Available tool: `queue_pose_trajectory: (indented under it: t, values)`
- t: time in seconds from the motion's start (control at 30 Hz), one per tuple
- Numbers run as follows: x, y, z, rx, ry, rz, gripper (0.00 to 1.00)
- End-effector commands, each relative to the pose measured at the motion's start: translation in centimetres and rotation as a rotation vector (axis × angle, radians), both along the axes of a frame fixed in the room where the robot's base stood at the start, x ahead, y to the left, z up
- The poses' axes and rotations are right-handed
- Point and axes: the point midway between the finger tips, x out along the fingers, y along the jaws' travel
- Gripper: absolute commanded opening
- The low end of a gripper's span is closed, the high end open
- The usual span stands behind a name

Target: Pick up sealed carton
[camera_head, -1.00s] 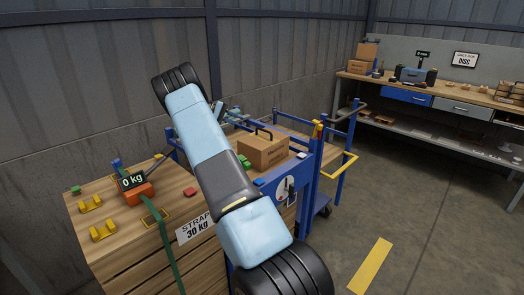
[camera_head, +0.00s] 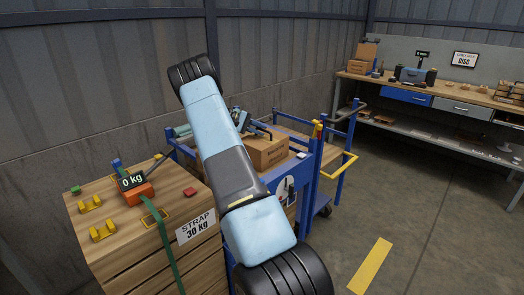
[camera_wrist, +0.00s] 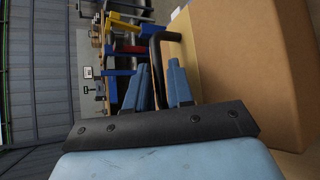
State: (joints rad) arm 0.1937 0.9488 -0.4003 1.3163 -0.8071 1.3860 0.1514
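The sealed carton (camera_head: 268,153) is a brown box with a black handle on top, sitting on the blue trolley behind my arm. In the wrist view the carton (camera_wrist: 255,50) fills the upper right, and its black handle (camera_wrist: 157,50) stands out from the tan top. My gripper (camera_wrist: 158,67) has two blue fingers with a gap between them. The handle shows in that gap; I cannot tell whether a finger touches it. In the head view my gripper (camera_head: 252,122) is at the carton's top, and my arm hides part of the trolley.
A wooden crate stack (camera_head: 180,205) with a green strap and a 0 kg display stands at the left. The blue trolley (camera_head: 308,180) has upright posts and a yellow handle (camera_head: 345,165). A workbench (camera_head: 450,103) stands at the back right. The floor at the right is open.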

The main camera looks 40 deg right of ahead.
Motion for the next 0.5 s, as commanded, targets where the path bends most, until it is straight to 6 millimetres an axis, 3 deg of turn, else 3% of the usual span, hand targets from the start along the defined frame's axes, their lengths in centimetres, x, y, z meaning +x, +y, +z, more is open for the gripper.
queue_pose_trajectory:
  t: [0.17,0.4,0.5]
  values:
    - [-1.30,-1.39,-0.84,0.000,0.000,0.000,0.22]
    - [-1.39,-1.54,-0.93,0.000,-0.001,0.001,0.22]
    - [-1.39,-1.54,-0.93,0.000,-0.001,0.001,0.12]
